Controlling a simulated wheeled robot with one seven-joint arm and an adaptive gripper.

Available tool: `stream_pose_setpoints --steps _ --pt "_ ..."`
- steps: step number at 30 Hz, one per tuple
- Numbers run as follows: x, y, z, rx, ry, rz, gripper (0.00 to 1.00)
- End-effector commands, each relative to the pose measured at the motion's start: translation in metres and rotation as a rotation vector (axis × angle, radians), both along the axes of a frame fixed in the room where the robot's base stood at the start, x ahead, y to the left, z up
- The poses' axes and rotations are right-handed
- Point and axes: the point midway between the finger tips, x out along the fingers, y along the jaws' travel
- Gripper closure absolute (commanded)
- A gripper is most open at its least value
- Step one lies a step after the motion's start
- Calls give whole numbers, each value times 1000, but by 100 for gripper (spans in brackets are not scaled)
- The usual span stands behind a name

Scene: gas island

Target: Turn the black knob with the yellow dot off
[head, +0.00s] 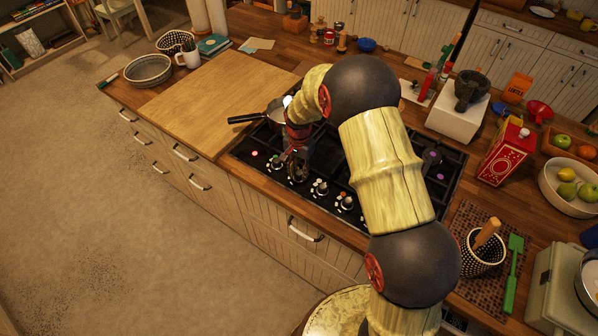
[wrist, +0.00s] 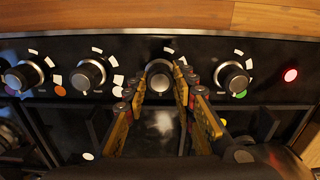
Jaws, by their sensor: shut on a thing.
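The hob's front panel carries a row of dark knobs with silver rims. In the wrist view, one black knob (wrist: 159,75) stands between the fingers of my gripper (wrist: 158,80), which is shut on it from both sides. No coloured dot shows beside this knob; the fingers cover the panel there, so I cannot confirm the yellow one. A knob with a green dot (wrist: 232,77) is to its right. A knob (wrist: 88,75) with a pale dot and another knob (wrist: 21,77) with an orange dot are to its left. In the head view, my gripper (head: 297,173) is at the hob's front edge.
A red light (wrist: 290,75) glows on the panel. A pan (head: 277,113) sits on the hob's left part. A wooden board (head: 215,100) lies left of the hob. A red carton (head: 503,153) and a fruit bowl (head: 570,185) stand to the right.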

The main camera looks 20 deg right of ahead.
Motion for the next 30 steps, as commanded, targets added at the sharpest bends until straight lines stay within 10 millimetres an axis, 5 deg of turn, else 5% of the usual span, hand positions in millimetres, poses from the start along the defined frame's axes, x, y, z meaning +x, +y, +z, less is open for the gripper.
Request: stream_pose_setpoints --steps 21,22,30 --pt "1 0 1 1 -4 -73 99" --pt "1 0 1 1 -4 -72 72" --pt "1 0 1 0 -1 -72 57"
